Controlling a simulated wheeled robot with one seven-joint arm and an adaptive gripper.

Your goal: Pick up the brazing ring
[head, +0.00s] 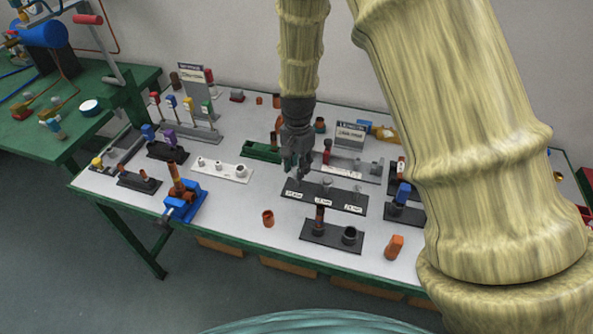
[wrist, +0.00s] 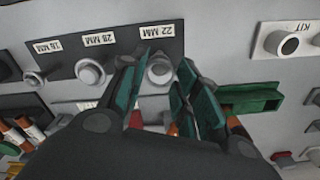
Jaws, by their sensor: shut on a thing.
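My gripper (head: 297,176) is at the left end of a black rack (head: 333,197) with several labelled places. In the wrist view its two dark green fingers (wrist: 158,76) stand on either side of a small round grey piece (wrist: 160,69) beside the "22 MM" label. The gripper is shut on this piece, which I take to be the brazing ring; its outline is partly hidden by the fingers. I cannot tell whether it is clear of the rack. Round grey pieces also stand at the 28 MM place (wrist: 90,71) and the 15 MM place (wrist: 34,78).
A green tool (head: 262,151) lies left of my gripper. A black stand (head: 332,235) with a copper-coloured piece is in front of the rack. A blue vise (head: 183,205) and a white strip with fittings (head: 222,171) are to the left. Signs stand behind.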

